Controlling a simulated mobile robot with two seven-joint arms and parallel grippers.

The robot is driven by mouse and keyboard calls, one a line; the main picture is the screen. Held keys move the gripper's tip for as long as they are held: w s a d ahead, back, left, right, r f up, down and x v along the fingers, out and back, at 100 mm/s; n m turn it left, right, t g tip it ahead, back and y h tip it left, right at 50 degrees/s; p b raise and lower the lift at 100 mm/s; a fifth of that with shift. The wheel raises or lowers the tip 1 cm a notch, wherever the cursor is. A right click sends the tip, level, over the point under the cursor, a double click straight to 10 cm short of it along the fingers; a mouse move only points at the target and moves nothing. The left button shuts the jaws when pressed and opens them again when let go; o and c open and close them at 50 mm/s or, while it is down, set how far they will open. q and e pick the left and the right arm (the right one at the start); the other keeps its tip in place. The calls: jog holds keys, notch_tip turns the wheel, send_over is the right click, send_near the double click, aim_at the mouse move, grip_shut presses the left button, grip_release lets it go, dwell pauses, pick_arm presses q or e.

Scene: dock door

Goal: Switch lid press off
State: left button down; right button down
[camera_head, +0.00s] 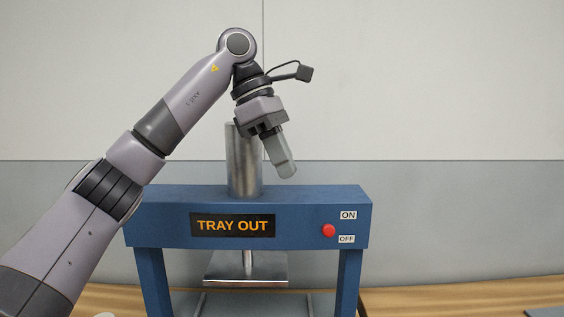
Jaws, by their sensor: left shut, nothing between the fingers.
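The lid press (294,204) is a blue frame with a metal cylinder (243,165) on top and a flat metal plate (245,268) hanging beneath its crossbar. A red switch knob (329,231) sits on the right of the crossbar front, between an ON label (348,215) above and an OFF label (346,239) below, both to its right. Which way the knob is set is hard to tell. My left gripper (287,172) is shut and empty, pointing down just above the crossbar, up and left of the knob. My right gripper is not in view.
A black sign (232,225) on the crossbar reads TRAY OUT. A wooden surface (460,299) runs behind the press. The space in front of and right of the knob looks clear.

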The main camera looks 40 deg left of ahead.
aim_at(326, 229)
pick_arm(q)
jog(key=x, duration=0.3)
jog(key=d+x, duration=0.1)
jog(key=x, duration=0.5)
jog(key=shift+w+d, duration=0.25)
jog(key=shift+d, duration=0.05)
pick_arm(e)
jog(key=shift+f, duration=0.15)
pick_arm(q)
jog(key=shift+f, duration=0.1)
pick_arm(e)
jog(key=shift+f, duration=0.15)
